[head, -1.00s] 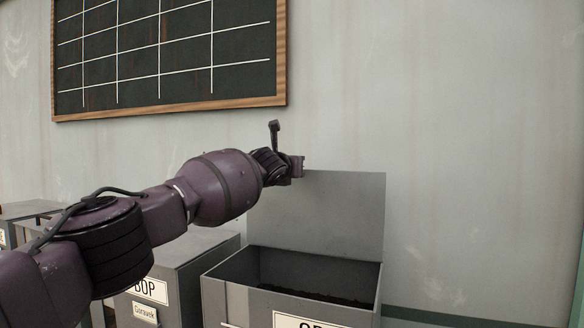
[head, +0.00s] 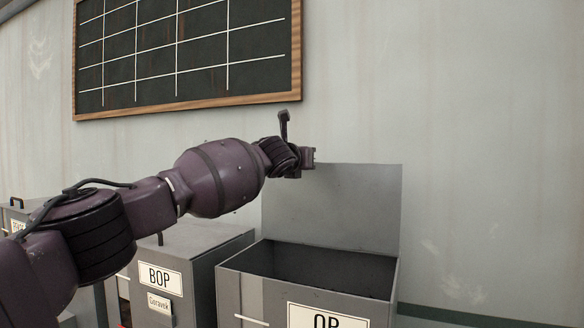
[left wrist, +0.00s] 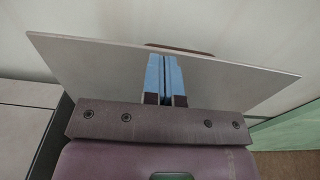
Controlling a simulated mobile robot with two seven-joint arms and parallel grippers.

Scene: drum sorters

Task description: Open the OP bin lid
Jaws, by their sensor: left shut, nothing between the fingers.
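The OP bin (head: 312,290) is a grey box at the lower right of the head view, with its label at the front. Its lid (head: 350,210) stands upright at the back, against or near the wall, and the bin's dark inside shows. My left gripper (head: 312,158) is at the lid's top left edge. In the left wrist view the lid (left wrist: 230,85) is a wide grey panel, and my left gripper's blue fingers (left wrist: 165,75) are together in front of it, with nothing between them. I cannot tell whether they touch the lid. My right gripper is not in view.
The BOP bin (head: 190,265) stands closed just left of the OP bin. Another bin (head: 18,222) is at the far left, partly hidden by my arm. A chalkboard (head: 190,55) hangs on the wall. The wall right of the lid is clear.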

